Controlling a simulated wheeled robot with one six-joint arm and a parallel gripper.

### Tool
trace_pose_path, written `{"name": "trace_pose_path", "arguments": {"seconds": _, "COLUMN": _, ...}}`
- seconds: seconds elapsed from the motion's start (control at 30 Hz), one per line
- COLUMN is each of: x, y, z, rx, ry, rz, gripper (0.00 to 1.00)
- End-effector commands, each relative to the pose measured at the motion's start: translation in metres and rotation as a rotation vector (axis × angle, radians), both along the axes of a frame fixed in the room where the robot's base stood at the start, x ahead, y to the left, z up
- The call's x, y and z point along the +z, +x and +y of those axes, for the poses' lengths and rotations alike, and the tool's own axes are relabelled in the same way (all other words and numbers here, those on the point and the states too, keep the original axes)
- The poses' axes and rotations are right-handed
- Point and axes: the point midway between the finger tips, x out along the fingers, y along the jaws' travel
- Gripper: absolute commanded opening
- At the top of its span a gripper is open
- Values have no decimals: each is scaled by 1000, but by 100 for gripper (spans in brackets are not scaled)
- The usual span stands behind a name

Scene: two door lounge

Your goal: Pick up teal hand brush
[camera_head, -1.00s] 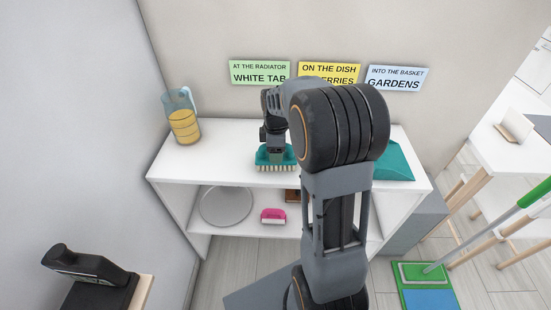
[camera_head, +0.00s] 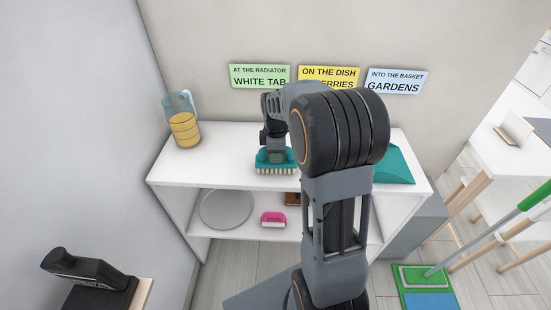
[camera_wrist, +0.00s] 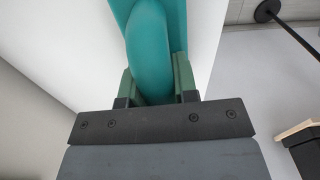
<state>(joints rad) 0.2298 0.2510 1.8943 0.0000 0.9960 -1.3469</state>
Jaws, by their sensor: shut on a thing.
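The teal hand brush (camera_head: 275,168) is on the upper level of the white shelf, its pale bristles facing down. My gripper (camera_head: 276,155) is above it, with its fingers at the brush's top. In the wrist view the teal handle (camera_wrist: 152,50) runs between the two green fingers of my gripper (camera_wrist: 156,85), which are shut on it. I cannot tell whether the bristles touch the shelf top or hang just above it. My arm hides part of the shelf to the right of the brush.
The white shelf (camera_head: 215,150) also bears a jug with yellow contents (camera_head: 184,125) at the left and a teal dustpan (camera_head: 395,165) at the right. Below are a grey round plate (camera_head: 226,208) and a pink brush (camera_head: 273,219). Three signs hang on the wall behind.

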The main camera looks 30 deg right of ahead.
Motion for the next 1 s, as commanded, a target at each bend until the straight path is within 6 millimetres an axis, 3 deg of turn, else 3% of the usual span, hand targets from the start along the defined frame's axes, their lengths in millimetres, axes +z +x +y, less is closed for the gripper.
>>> {"name": "trace_pose_path", "arguments": {"seconds": 0.23, "x": 12, "y": 1, "z": 0, "rx": 0, "ry": 0, "rz": -2, "gripper": 0}}
{"name": "trace_pose_path", "arguments": {"seconds": 0.4, "x": 37, "y": -2, "z": -1, "rx": -1, "ry": -1, "rz": -4, "gripper": 0}}
{"name": "trace_pose_path", "arguments": {"seconds": 0.7, "x": 96, "y": -52, "z": -13, "rx": -3, "ry": -2, "rz": -6, "gripper": 0}}
{"name": "trace_pose_path", "arguments": {"seconds": 1.0, "x": 118, "y": -109, "z": -26, "rx": -4, "ry": -2, "rz": -4, "gripper": 0}}
